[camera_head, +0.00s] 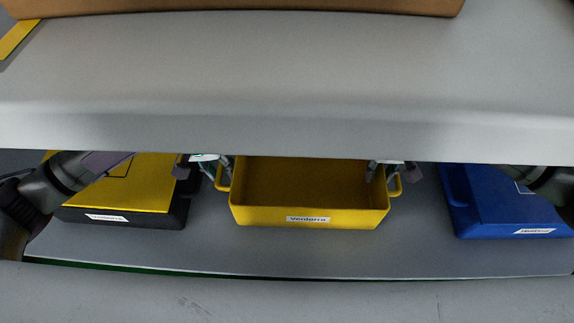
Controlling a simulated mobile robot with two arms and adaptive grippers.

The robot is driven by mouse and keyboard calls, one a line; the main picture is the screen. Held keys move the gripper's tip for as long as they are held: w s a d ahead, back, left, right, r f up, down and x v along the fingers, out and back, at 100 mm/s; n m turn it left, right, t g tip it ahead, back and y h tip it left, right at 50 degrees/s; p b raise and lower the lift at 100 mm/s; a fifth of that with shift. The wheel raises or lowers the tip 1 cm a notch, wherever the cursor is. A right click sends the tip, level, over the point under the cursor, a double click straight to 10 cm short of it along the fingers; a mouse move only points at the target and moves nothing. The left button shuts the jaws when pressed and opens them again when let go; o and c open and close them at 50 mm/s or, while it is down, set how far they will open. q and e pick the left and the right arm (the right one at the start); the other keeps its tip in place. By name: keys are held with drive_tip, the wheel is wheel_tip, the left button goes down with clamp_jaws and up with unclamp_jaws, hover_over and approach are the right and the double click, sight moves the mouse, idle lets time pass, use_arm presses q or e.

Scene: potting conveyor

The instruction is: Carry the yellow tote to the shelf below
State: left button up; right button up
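The yellow tote (309,216) is an open box with a white label on its front and a loop handle at each side. It sits on the lower shelf (330,257), under the upper grey shelf. My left gripper (206,172) is at the left handle, its fingers apart on either side of it. My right gripper (391,172) is at the right handle, also with fingers apart. The upper parts of both grippers and the tote's back are hidden by the upper shelf's edge.
A black box with a yellow lid (140,188) stands left of the tote, and a blue box (500,205) stands to the right. The upper shelf (290,75) lies close above and carries a brown box (250,6).

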use_arm(q)
drive_tip(key=shift+r, duration=0.1)
use_arm(e)
drive_tip(key=shift+r, duration=0.35)
wheel_tip(320, 180, up, 11)
drive_tip(key=shift+r, duration=0.2)
use_arm(q)
wheel_tip(320, 180, up, 12)
drive_tip(key=a, duration=0.2)
drive_tip(key=shift+a+f, duration=0.15)
drive_tip(key=shift+f, duration=0.1)
